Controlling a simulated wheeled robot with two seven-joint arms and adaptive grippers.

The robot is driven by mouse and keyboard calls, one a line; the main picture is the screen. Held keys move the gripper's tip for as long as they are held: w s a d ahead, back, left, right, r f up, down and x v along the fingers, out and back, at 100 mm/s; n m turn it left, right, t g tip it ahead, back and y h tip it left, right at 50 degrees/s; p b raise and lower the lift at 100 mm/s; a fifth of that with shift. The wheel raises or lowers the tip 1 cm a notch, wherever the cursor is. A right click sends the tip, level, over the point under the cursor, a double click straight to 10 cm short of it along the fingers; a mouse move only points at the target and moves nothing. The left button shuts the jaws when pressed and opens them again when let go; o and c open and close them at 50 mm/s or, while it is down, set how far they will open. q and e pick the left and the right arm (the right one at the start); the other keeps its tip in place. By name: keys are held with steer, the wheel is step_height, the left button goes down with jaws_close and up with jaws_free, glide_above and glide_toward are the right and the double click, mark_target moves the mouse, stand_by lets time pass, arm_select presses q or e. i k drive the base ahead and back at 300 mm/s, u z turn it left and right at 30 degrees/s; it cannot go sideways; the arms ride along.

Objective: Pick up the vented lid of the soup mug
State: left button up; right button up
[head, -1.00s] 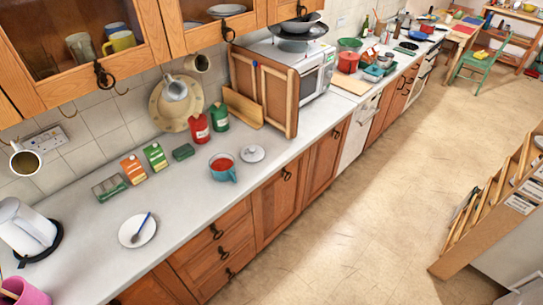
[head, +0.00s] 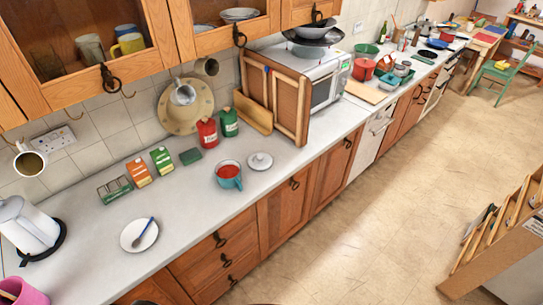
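The soup mug (head: 228,175) is teal with red soup showing inside and stands open on the white counter. The vented lid (head: 260,161) is a small pale round disc with a knob on top. It lies flat on the counter just right of the mug and slightly farther back, apart from it. Neither of my grippers shows in the head view.
A red canister (head: 207,133) and a green canister (head: 229,122) stand behind the mug. Small boxes (head: 138,172) stand to its left. A saucer with a spoon (head: 139,234) lies front left. Wooden boards (head: 254,112) and a microwave (head: 325,88) stand behind right. Counter around the lid is clear.

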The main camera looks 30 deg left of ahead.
mark_target(259, 161)
steer(key=i, duration=0.75)
steer(key=u, duration=2.1)
